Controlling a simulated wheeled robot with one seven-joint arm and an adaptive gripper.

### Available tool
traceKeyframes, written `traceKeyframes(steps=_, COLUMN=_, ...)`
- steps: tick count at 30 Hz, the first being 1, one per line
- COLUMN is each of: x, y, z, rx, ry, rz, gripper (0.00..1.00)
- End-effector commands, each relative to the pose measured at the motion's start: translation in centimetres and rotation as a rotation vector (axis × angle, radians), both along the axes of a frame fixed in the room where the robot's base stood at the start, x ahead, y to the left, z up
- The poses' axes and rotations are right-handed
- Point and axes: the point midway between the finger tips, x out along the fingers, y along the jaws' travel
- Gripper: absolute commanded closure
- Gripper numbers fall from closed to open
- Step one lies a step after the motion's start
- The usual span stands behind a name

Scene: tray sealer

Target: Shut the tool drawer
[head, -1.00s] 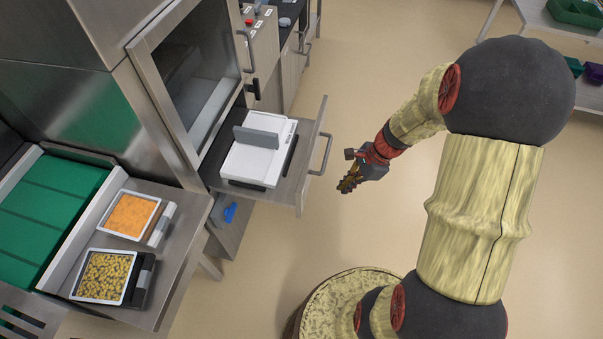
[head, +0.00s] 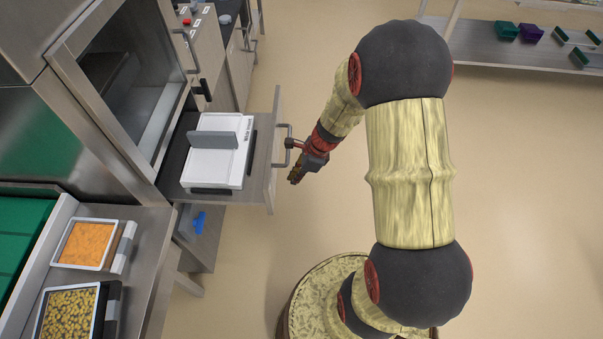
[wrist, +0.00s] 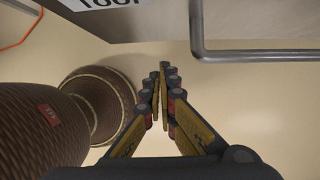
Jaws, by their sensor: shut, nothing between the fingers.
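The tool drawer (head: 262,178) stands pulled out below the steel machine, with a white box with a grey upright plate (head: 215,150) in it. Its bar handle (head: 287,146) sticks out from the front panel. In the wrist view, part of the drawer front (wrist: 165,18) with an upside-down label and the handle (wrist: 240,55) show at the top. My gripper (head: 295,178) is shut and empty, just in front of the drawer front and beside the handle. In the wrist view, the fingertips (wrist: 163,70) lie together below the front's edge; whether they touch it I cannot tell.
A steel table at the lower left holds a tray of orange food (head: 84,244) and a tray of yellow-brown pieces (head: 68,312). A blue item (head: 199,222) sits below the drawer. A shelf (head: 480,50) stands at the upper right. The floor right of my arm is clear.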

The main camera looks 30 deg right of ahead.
Motion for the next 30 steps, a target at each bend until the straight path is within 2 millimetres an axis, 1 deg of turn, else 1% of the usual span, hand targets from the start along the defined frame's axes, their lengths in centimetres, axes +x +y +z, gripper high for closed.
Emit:
traceKeyframes(steps=1, x=0.7, y=0.9, z=0.2, rx=-0.003, ry=-0.006, rz=0.007, gripper=1.00)
traceKeyframes(steps=3, x=1.2, y=1.6, z=0.2, rx=-0.002, ry=-0.005, rz=0.006, gripper=1.00)
traceKeyframes(steps=7, x=1.8, y=2.6, z=0.3, rx=-0.002, ry=-0.003, rz=0.005, gripper=1.00)
traceKeyframes(steps=12, x=2.1, y=3.0, z=0.4, rx=-0.001, ry=-0.002, rz=0.001, gripper=1.00)
traceKeyframes(steps=23, x=2.2, y=3.1, z=0.4, rx=-0.002, ry=-0.002, rz=0.002, gripper=1.00)
traceKeyframes(steps=26, x=2.4, y=3.6, z=0.5, rx=-0.002, ry=-0.002, rz=0.004, gripper=1.00)
traceKeyframes(steps=30, x=3.3, y=5.0, z=0.5, rx=0.000, ry=0.000, rz=0.006, gripper=1.00)
